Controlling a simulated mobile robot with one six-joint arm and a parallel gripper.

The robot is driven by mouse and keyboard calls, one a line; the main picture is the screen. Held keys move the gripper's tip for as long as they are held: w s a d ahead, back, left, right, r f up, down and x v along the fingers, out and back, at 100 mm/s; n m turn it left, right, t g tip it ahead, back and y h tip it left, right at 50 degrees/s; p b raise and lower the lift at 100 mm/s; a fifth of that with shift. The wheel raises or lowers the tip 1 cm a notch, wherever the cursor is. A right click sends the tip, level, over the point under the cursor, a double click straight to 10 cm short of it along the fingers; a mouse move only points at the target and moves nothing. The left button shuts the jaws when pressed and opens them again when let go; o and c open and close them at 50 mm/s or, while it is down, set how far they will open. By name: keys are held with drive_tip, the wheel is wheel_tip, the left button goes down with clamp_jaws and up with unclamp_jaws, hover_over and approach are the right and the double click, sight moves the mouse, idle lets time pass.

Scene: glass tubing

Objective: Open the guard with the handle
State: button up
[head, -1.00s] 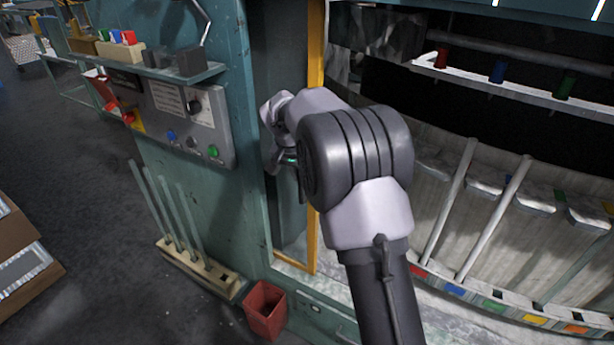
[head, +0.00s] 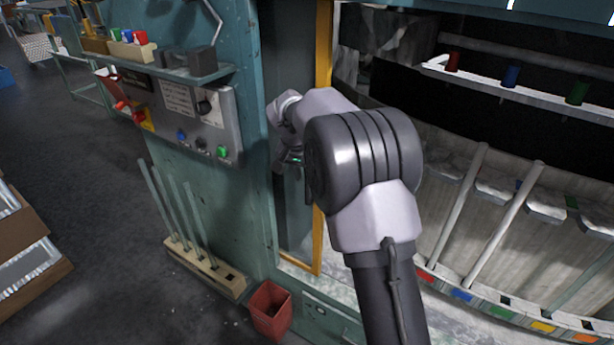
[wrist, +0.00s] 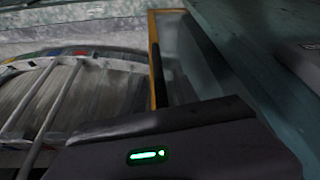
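The guard is a yellow-framed panel (head: 324,50) at the left side of the machine opening, standing at an angle to the opening. In the wrist view its yellow frame (wrist: 152,22) shows above my gripper. A black bar (wrist: 157,78), which may be the handle, runs along that frame. My gripper (head: 292,162) is at the guard, on the left of its yellow upright in the head view. My wrist and forearm cover part of the upright. The fingertips are hidden in both views, so I cannot tell whether they hold the handle.
A control panel (head: 195,115) with buttons is on the teal pillar at left. Below are a rack (head: 205,272) of glass rods and a red bin (head: 270,308). Inside the opening at right are rods and a curved drum (head: 450,205). The floor at left is partly clear.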

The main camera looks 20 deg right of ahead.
drive_tip(key=p+v, duration=0.2)
drive_tip(key=v, duration=1.5)
drive_tip(key=shift+s+f, duration=0.15)
drive_tip(key=s+a+f+n+y+b, duration=0.1)
drive_tip(key=s+a+f+b, duration=0.1)
drive_tip(key=s+f+b, duration=0.5)
drive_tip(key=s+a+f+n+t+y+b, duration=0.1)
drive_tip(key=s+f+b, duration=0.6)
drive_tip(key=s, duration=0.8)
drive_tip(key=s+a+f+n+t+y+b, duration=0.1)
drive_tip(key=s+a+f+y+b, duration=0.1)
drive_tip(key=s+a+f+b, duration=0.2)
drive_tip(key=s+f+b, duration=0.3)
drive_tip(key=s+f, duration=0.3)
drive_tip(key=s, duration=0.2)
drive_tip(key=shift+a+f+y+b, duration=0.2)
drive_tip(key=shift+f+y+b, duration=0.1)
drive_tip(key=shift+f+y, duration=0.1)
drive_tip(key=shift+s, duration=0.1)
